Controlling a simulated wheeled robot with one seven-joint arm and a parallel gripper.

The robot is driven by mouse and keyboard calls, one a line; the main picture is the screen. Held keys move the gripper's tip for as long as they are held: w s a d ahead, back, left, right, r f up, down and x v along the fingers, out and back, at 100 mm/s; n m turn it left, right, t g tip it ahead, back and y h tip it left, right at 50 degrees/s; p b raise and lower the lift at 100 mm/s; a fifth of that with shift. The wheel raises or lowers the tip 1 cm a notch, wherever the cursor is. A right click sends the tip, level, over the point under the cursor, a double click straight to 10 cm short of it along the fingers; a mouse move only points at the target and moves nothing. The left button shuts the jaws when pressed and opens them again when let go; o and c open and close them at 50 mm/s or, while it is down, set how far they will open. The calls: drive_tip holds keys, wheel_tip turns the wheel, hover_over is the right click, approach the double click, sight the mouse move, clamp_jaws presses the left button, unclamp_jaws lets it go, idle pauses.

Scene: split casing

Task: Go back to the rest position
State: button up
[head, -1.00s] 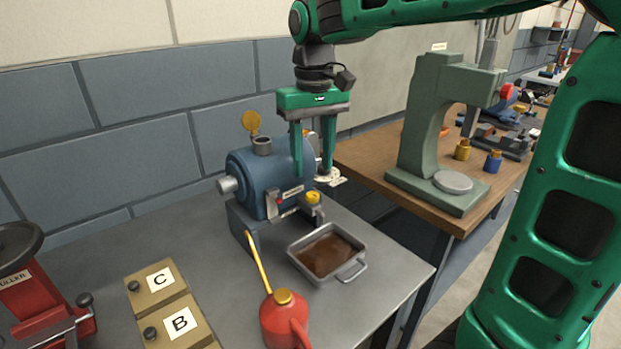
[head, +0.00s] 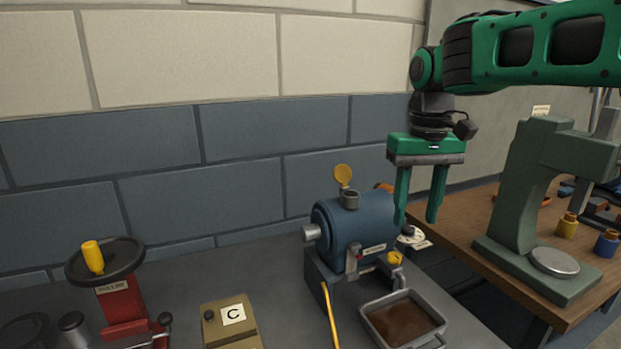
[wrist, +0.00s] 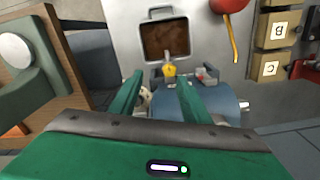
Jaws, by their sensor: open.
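My gripper (head: 419,218) is open and empty, with its two green fingers pointing down. In the head view it hangs in front of the right end of the blue split casing (head: 362,228), near a small white part with a tag (head: 413,238). The casing has a raised yellow cap (head: 343,175) on top and a yellow knob (head: 395,258) low at its front. In the wrist view the gripper's fingers (wrist: 160,82) point towards the casing (wrist: 215,102), which is partly hidden behind them. I cannot tell the exact gap between fingers and casing.
A tray of brown liquid (head: 366,312) sits in front of the casing. A box marked C (head: 213,330) and a red device with a handwheel (head: 122,305) stand left. A green press (head: 515,205) stands on the wooden bench at right. The wall is close behind.

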drive_tip(key=s+d+f+m, duration=0.3)
drive_tip(key=s+d+f, duration=0.4)
drive_tip(key=s, duration=0.4)
drive_tip(key=s+d+f+m, duration=0.3)
drive_tip(key=s+d+f, duration=0.5)
drive_tip(key=s, duration=0.4)
drive_tip(key=shift+s+d+f+m, duration=0.2)
drive_tip(key=shift+d+f+m, duration=0.1)
drive_tip(key=shift+w+f, duration=0.2)
drive_tip(key=shift+w, duration=0.4)
drive_tip(key=shift+c, duration=1.1)
drive_tip(key=shift+d, duration=0.1)
